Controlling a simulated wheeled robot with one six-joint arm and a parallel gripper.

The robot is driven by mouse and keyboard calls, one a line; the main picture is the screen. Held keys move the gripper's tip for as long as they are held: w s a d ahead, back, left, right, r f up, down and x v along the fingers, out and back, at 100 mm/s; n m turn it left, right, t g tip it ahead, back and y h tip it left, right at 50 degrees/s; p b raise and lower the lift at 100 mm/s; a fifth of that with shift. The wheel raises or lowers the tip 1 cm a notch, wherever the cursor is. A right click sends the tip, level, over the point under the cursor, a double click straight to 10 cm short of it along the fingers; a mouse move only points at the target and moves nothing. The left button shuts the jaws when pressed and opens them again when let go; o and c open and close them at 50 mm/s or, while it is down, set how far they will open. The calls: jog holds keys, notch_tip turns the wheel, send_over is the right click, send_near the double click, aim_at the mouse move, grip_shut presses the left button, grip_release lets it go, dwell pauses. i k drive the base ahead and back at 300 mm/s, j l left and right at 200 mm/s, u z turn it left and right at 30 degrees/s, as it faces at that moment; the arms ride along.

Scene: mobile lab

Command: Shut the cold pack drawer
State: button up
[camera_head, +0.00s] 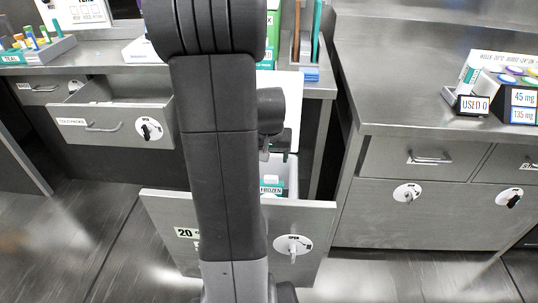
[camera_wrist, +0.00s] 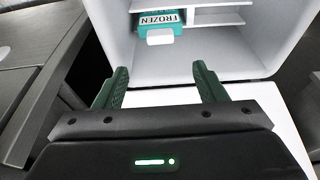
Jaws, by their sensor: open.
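A drawer (camera_head: 110,124) with a small label that seems to read "COLD PACKS" stands pulled out under the left counter in the head view. It has a bar handle and a round dial. My gripper (camera_wrist: 160,80) is open and empty in the wrist view, its dark green fingers apart. It faces a white compartment (camera_wrist: 265,45) holding a teal pack marked "FROZEN" (camera_wrist: 158,20).
A lower drawer front (camera_head: 315,225) stands out behind my arm, with a "FROZEN" label (camera_head: 270,187) inside. The right counter (camera_head: 420,85) has shut drawers beneath and a sign "USED 0" (camera_head: 473,105). A teal-labelled rack (camera_head: 40,53) is on the left counter. Open floor lies at lower left.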

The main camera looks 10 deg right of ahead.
aim_at(138, 100)
jog(key=i+j+u, duration=0.15)
jog(key=u, duration=0.25)
jog(key=i+j+u, duration=0.15)
jog(key=j+u, duration=0.25)
jog(key=i+j+u, duration=0.15)
jog(key=u, duration=0.25)
